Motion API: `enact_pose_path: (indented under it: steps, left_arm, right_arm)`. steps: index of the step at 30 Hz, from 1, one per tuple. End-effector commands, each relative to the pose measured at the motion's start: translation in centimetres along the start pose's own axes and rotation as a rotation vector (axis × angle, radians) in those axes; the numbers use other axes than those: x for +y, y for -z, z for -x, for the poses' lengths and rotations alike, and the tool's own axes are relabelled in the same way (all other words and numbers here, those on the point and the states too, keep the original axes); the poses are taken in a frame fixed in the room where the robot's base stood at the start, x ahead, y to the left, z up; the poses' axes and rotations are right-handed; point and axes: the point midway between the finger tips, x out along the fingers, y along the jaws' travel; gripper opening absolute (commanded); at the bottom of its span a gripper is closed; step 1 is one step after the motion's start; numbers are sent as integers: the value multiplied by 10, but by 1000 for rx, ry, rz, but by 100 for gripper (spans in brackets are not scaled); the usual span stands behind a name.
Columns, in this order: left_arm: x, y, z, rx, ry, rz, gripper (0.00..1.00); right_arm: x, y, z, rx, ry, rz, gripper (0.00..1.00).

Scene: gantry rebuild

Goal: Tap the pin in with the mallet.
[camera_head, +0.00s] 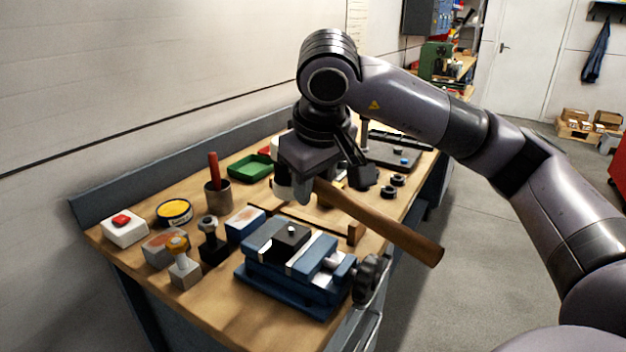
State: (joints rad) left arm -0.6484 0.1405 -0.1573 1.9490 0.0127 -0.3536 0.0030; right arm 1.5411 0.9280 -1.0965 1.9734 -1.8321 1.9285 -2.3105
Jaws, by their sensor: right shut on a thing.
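My right gripper (325,183) is shut on the mallet (390,226) and holds it above the bench, behind the vise. The mallet's wooden handle slants down to the right, past the vise's far side. A pale part, probably its head, shows beside the gripper and is partly hidden by it. A blue vise (302,274) stands at the bench's front edge with a black block (291,236) between its jaws. A small light spot on top of the block may be the pin; it is too small to tell. My left gripper is not in view.
Left of the vise stand a red-button box (123,229), a yellow-topped tin (174,212), a cup with a red-handled tool (217,194), and small blocks and knobbed posts. A green tray (249,167) lies behind.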

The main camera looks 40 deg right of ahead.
Motion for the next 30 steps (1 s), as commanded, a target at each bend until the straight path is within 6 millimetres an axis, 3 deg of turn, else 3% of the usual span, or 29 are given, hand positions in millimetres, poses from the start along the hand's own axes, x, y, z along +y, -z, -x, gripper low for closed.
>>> enact_pose_path:
  steps: [8,23,30]
  left_arm:
    - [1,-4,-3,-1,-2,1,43]
    - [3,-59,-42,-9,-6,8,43]
    - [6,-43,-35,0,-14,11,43]
  right_arm:
    - [-1,-1,-4,4,0,-1,0]
    - [-16,-30,-81,3,0,-1,0]
    - [-16,-29,-75,-6,0,3,0]
